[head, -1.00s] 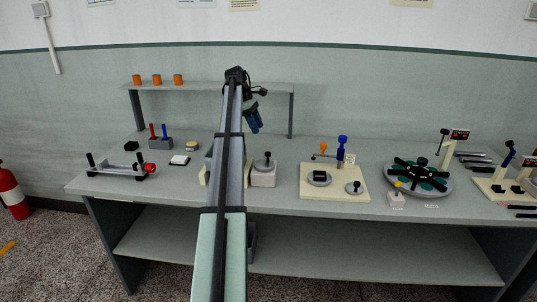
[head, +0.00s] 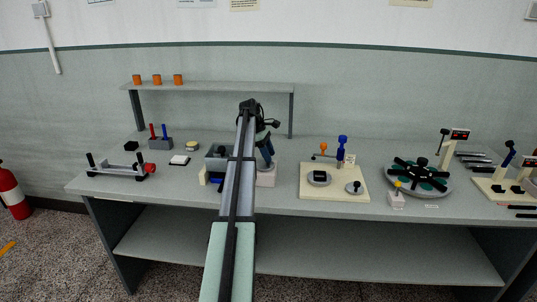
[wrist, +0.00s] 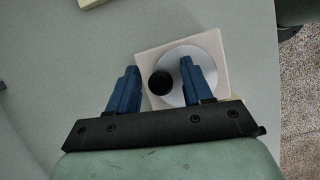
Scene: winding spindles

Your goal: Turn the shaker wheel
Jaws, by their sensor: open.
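A round grey wheel (wrist: 202,55) with an upright black knob (wrist: 160,82) sits on a pale square block (wrist: 151,55) in the wrist view. My gripper (wrist: 158,66) is above it with two blue fingers apart. The knob appears between the fingers, nearer the right one; I cannot tell any contact. The right finger overlaps the wheel and the left finger lies outside the block. In the head view my gripper and arm hide the wheel and knob; only the lower part of the block (head: 267,179) shows.
A grey open bin (head: 217,160) stands left of the block, partly behind my arm. A cream board (head: 334,193) with discs and a blue-topped post stands to the right. A shelf (head: 210,87) with orange cups is behind. Bare table lies between block and board.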

